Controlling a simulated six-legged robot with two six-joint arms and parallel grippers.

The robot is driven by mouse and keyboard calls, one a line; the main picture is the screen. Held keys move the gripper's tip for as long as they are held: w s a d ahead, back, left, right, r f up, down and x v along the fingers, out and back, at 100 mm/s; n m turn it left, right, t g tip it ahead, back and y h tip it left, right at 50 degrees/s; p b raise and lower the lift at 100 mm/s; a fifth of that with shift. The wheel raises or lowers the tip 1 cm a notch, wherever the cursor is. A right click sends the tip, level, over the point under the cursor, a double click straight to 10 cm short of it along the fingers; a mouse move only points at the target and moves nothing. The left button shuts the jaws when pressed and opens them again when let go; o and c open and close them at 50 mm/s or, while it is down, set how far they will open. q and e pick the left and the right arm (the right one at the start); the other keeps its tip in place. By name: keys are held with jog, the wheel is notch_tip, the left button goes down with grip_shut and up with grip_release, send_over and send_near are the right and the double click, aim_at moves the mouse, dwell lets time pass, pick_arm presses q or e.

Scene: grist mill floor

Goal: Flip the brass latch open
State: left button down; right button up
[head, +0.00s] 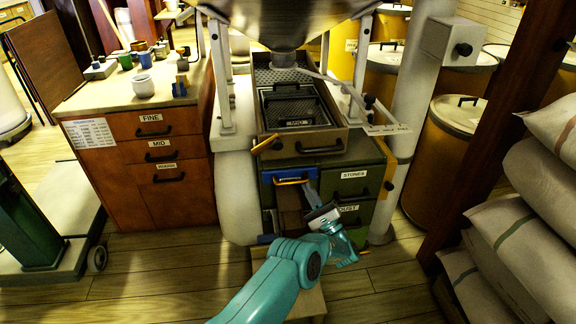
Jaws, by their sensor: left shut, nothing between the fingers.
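A brass-coloured lever (265,145) that looks like the latch sticks out at the front left corner of the sieve box (321,140), tilted up to the right. My left gripper (311,190) is at the end of a teal arm from the bottom. It is shut and empty, in front of the cabinet below the box, to the right of and lower than the lever. A blue drawer front (282,187) with a yellow handle is beside the gripper; whether they touch is unclear. My right gripper is out of view.
A wooden drawer cabinet (186,187) with cups and a jar on top stands left. Green drawers (355,190) are right of the gripper. White posts flank the sieve box. Stacked sacks (510,240) and a yellow drum (440,160) stand right. Floor in front is partly clear.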

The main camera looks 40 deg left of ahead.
aim_at(267, 148)
pick_arm(q)
jog(key=x, duration=0.3)
jog(key=s+r+x, duration=0.1)
jog(key=x, duration=0.6)
jog(key=shift+s+d+r, duration=0.2)
jog(key=shift+s+d, duration=0.05)
jog(key=shift+s, duration=0.05)
jog(key=shift+s+a+r, duration=0.15)
jog(key=shift+s+r, duration=0.05)
jog(key=shift+r, duration=0.15)
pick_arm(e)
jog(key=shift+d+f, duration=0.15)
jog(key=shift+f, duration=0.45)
